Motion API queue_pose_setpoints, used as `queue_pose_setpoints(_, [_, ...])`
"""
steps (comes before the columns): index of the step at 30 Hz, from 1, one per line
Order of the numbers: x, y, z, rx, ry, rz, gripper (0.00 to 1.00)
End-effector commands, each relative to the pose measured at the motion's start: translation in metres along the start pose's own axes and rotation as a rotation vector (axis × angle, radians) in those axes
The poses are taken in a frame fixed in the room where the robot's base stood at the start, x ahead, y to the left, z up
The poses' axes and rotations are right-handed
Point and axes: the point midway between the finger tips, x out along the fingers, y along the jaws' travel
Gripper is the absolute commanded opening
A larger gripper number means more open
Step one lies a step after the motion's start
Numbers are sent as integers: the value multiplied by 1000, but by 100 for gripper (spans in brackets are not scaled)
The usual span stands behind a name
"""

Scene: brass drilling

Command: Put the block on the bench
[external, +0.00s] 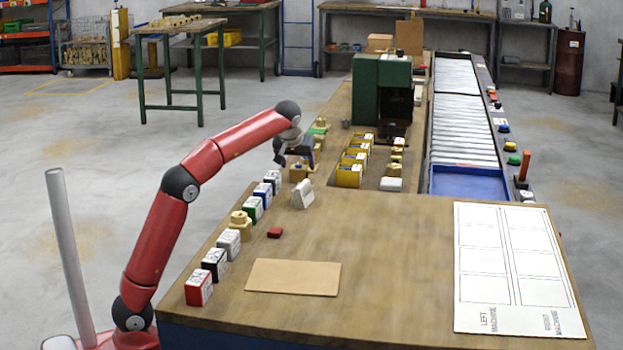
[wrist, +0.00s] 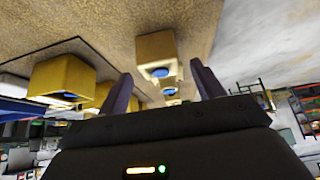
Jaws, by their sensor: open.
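My gripper (external: 292,160) hangs over the far left part of the bench (external: 400,225), pointing down. In the wrist view its two dark fingers (wrist: 163,88) are apart, with nothing held between them. A brass-yellow block (wrist: 156,56) with a blue-rimmed hole lies ahead between the fingertips, apart from them as far as I can tell. In the external view a tan block (external: 298,173) shows just under the gripper, partly hidden by it. I cannot tell for certain which block the task means.
A row of small labelled boxes (external: 214,262) runs along the bench's left edge. Yellow bins (external: 349,175) and a green machine (external: 381,90) stand to the right of the gripper. A tan board (external: 293,277) and a white marked sheet (external: 515,265) lie nearer, with clear wood between.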

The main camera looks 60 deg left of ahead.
Motion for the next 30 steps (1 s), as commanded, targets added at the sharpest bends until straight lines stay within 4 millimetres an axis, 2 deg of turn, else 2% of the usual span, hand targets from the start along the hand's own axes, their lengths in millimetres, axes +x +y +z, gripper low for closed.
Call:
queue_pose_setpoints(1, [-14, 1, -1, 1, 2, 3, 67])
queue_pose_setpoints(6, [-52, 1, -2, 1, 3, 3, 67])
queue_pose_setpoints(12, [-80, 1, -1, 1, 1, 1, 67])
queue_pose_setpoints(16, [-87, 0, 0, 1, 0, 0, 67])
queue_pose_setpoints(26, [-88, 0, 0, 0, -1, 0, 67])
queue_pose_setpoints(30, [-96, -13, 10, -31, -23, 19, 67])
